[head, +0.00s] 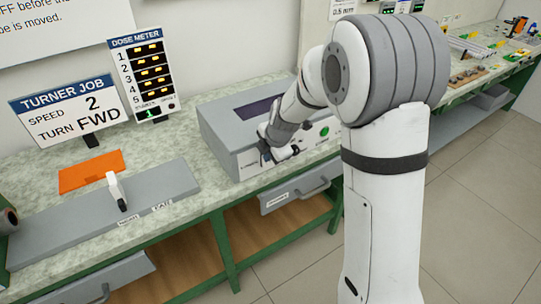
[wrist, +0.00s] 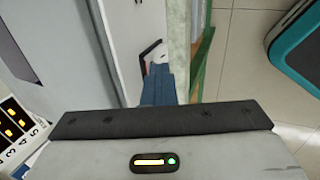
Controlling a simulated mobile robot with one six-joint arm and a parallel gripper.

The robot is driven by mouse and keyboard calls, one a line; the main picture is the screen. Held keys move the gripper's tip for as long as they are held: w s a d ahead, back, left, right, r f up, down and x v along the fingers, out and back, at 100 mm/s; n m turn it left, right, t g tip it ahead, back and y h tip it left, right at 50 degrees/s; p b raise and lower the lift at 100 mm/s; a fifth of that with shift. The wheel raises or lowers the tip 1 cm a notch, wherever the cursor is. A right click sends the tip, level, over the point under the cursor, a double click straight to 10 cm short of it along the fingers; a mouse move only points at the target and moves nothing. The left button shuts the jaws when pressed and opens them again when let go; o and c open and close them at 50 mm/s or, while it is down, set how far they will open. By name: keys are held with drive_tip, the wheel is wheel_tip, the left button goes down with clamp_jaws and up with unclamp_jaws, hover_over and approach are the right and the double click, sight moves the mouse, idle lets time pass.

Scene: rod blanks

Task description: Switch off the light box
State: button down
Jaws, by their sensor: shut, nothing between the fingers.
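The light box (head: 222,118) is a grey case on the bench with a dark window in its top and a round green spot (head: 324,131) on its front. My gripper (head: 267,157) is at the left part of the front face, and my wrist hides some of that face. In the wrist view my shut, empty blue fingers (wrist: 158,75) are at a black-framed switch (wrist: 151,52) with a white part, on the box's grey face (wrist: 118,45). The fingers cover part of the switch. I cannot tell whether they touch it or which way it is set.
An orange plate (head: 91,171) and a grey panel with a white lever (head: 117,191) are left of the box. A drawer (head: 300,190) is below it.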

drive_tip(key=shift+w+r, duration=0.2)
drive_tip(key=shift+r, duration=0.5)
drive_tip(key=shift+s, duration=0.1)
drive_tip(key=s+b+v, duration=0.1)
drive_tip(key=b+v, duration=0.2)
drive_tip(key=v, duration=0.8)
drive_tip(key=shift+d, duration=0.3)
drive_tip(key=shift+s+r, duration=0.15)
